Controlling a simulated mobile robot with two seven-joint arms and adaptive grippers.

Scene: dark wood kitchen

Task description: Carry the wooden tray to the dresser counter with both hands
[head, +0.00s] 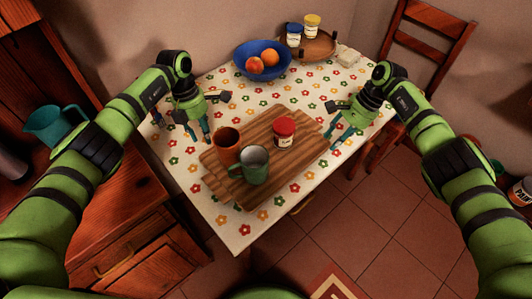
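The wooden tray (287,166), a slatted light-brown board, lies on the table. It carries an orange-brown mug (227,146), a grey-green mug (253,165) and a red-lidded jar (284,132), all upright. My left gripper (196,132) is over the tablecloth beyond the tray's upper left side, fingers apart and empty. My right gripper (342,136) is just off the tray's upper right end, fingers apart and empty. I cannot tell whether either touches the tray. The reddish wood dresser counter (118,205) is at the left, partly hidden by my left arm.
A blue bowl (244,52) of fruit and a round brown tray (318,46) with two jars stand at the table's back. A teal pitcher (45,125) stands at the left. A chair (432,40) is at the back right. Tiled floor (350,225) is open at the right.

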